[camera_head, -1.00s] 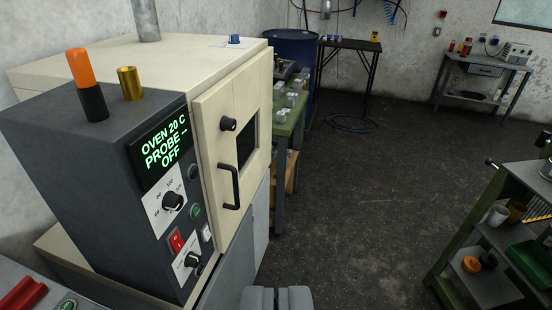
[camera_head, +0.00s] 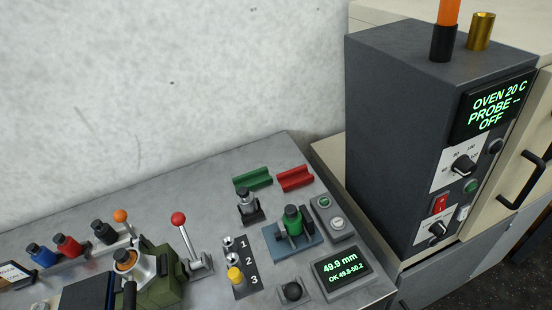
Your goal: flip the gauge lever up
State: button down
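The gauge display (camera_head: 342,267) reads "49.9 mm, OK 49.8-50.2" at the front right of the grey bench. Left of it is a short black ball-topped lever (camera_head: 292,291) on a small plate; its exact tilt is hard to tell. Behind them a green-topped cylinder (camera_head: 293,219) sits in a blue-based fixture (camera_head: 276,243). A longer lever with a red ball (camera_head: 179,218) stands further left, leaning up and left from a metal bracket. I cannot tell for certain which lever is the gauge's. My gripper is out of view.
A dark oven control box (camera_head: 392,137) stands at the right. A two-button box (camera_head: 330,216), green and red V-blocks (camera_head: 295,178), a numbered rack (camera_head: 237,266) and a green machine (camera_head: 158,275) crowd the bench.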

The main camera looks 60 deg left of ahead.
aim_at(293, 292)
jog(key=u, duration=0.5)
jog(key=k, duration=0.8)
jog(key=u, duration=0.25)
